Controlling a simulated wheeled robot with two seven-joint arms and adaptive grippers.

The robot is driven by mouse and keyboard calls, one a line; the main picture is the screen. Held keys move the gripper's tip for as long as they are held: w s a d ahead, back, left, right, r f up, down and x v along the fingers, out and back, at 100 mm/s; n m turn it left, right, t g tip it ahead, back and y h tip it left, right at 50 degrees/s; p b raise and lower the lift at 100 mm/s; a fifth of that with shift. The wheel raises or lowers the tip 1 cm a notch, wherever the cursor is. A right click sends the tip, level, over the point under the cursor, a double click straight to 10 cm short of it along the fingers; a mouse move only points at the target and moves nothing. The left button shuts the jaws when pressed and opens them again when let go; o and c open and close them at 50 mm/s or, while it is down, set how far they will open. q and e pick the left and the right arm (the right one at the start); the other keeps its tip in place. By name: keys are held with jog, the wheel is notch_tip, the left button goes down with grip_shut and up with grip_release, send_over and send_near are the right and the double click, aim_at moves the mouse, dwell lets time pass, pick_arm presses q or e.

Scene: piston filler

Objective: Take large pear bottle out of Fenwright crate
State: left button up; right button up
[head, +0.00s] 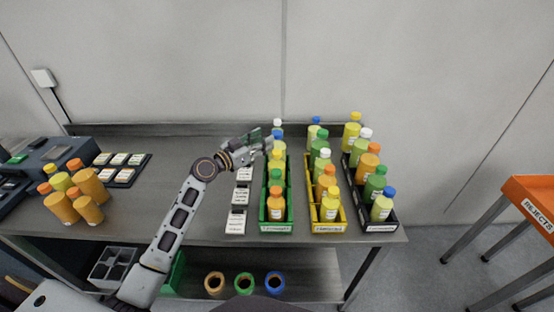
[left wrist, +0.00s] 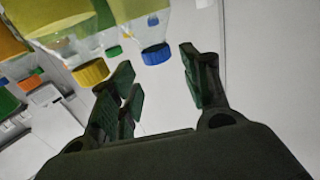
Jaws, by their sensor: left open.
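Three narrow crates of bottles stand on the bench: a green crate (head: 277,228), a yellow crate (head: 328,228) and a black crate (head: 380,227). Their front labels are too small to read surely, so I cannot tell which is Fenwright. Yellow-green bottles, such as the blue-capped bottle (head: 382,207) at the front of the black crate, may be pear. My left gripper (head: 264,143) is open at the back of the green crate, partly hiding bottles there.
White label cards (head: 238,195) lie left of the green crate. Orange bottles (head: 73,192) and a dark tray (head: 120,170) are farther left. An orange rejects stand (head: 532,200) is at the right. Bare bench (head: 155,210) lies under my left arm.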

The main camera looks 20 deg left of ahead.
pick_arm(q)
jog(key=p+x, duration=0.1)
jog(key=x, duration=0.2)
jog(key=shift+w+d+f, duration=0.1)
jog(key=shift+w+d, duration=0.2)
jog(key=shift+w+d+p, duration=0.25)
jog(key=shift+w+p, duration=0.05)
jog(key=shift+w, duration=0.15)
jog(key=shift+w+d+f, duration=0.1)
jog(key=shift+w, duration=0.05)
jog(key=shift+c, duration=1.3)
jog(key=c, duration=0.7)
grip_shut()
pick_arm(e)
jog(key=shift+w+a+r, duration=0.2)
jog(key=shift+a+r, duration=0.05)
jog(key=shift+r, duration=0.2)
jog(key=shift+w+a+r, duration=0.15)
jog(key=shift+a+r, duration=0.1)
jog(key=shift+r, duration=0.15)
jog(key=shift+s, duration=0.1)
